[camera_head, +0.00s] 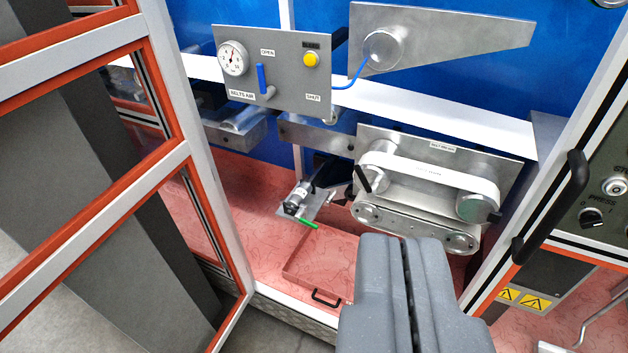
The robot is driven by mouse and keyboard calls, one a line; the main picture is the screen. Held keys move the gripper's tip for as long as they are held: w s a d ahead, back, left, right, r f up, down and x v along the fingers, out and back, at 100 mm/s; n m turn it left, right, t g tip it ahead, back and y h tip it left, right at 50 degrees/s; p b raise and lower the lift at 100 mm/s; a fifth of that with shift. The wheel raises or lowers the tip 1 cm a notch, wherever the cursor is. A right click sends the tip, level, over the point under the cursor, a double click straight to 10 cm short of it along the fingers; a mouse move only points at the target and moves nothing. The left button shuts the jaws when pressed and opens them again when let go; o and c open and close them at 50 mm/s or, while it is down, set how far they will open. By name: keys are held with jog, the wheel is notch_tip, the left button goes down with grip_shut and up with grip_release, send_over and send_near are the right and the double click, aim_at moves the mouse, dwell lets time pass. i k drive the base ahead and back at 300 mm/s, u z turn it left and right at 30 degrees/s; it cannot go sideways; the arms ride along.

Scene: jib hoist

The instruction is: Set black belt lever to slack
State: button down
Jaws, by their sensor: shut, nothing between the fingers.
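The black lever (363,179) is a short dark bar at the left end of the belt unit (500,165), a grey metal plate on the back wall. It slants from upper left to lower right. A pale belt (430,172) runs beside it to a round pulley (478,207) on the right. Small print on the plate and belt is too small to read surely. My gripper (403,243) is shut and empty at the bottom of the view. It appears below and in front of the belt unit, apart from the lever.
An open red-and-white framed door (215,200) stands left. A black handle (553,207) and control panel (600,215) are on the right. A gauge panel (275,95) with blue lever (262,80) hangs above. A tray (318,262) and green-tipped tool (305,222) lie left of my gripper.

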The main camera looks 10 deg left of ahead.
aim_at(374, 179)
jog(key=u, duration=0.1)
jog(key=i, duration=1)
jog(key=z, duration=0.05)
